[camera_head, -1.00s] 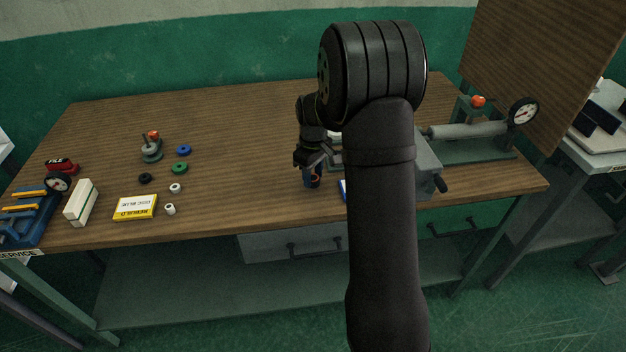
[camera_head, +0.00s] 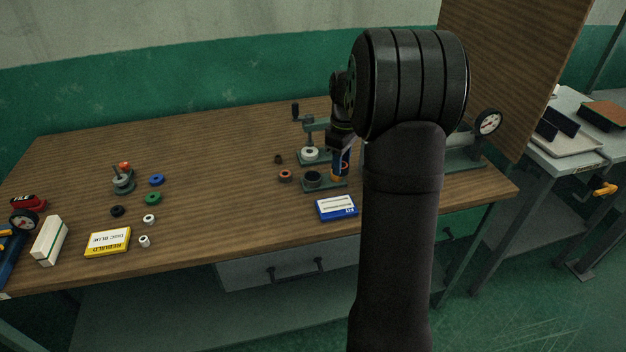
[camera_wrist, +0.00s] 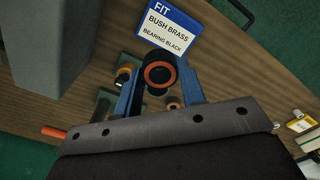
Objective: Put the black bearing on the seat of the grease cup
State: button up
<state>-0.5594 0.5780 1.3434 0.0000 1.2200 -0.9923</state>
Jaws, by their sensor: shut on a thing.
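My gripper (camera_wrist: 162,85) is shut on a black cylindrical part with an orange ring, which looks like the black bearing (camera_wrist: 146,87). It is held between two blue fingers. In the head view my gripper (camera_head: 342,163) is above the right end of a small green base, and the bearing cannot be made out clearly. On that base stands a dark round open cup (camera_head: 313,178), which looks like the grease cup, left of my fingers. An orange piece (camera_head: 337,178) is just below the fingers. I cannot tell whether the bearing touches anything.
A blue-and-white card (camera_head: 337,208) lies in front of the base; the wrist view reads "FIT BUSH BRASS BEARING BLACK". An orange-brown ring (camera_head: 285,176) lies left of the cup. A green press-like stand (camera_head: 310,128) is behind. Table between these and the coloured rings is clear.

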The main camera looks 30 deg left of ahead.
jog(key=w+r, duration=0.1)
jog(key=w, duration=0.4)
send_over(312, 178)
notch_tip(312, 178, down, 7)
jog(key=shift+r, duration=0.15)
jog(key=shift+f, duration=1.95)
jog(key=shift+f, duration=0.1)
jog(key=o, duration=0.7)
jog(key=shift+f, duration=0.1)
jog(key=shift+c, duration=0.2)
jog(key=o, duration=0.4)
jog(key=shift+c, duration=0.2)
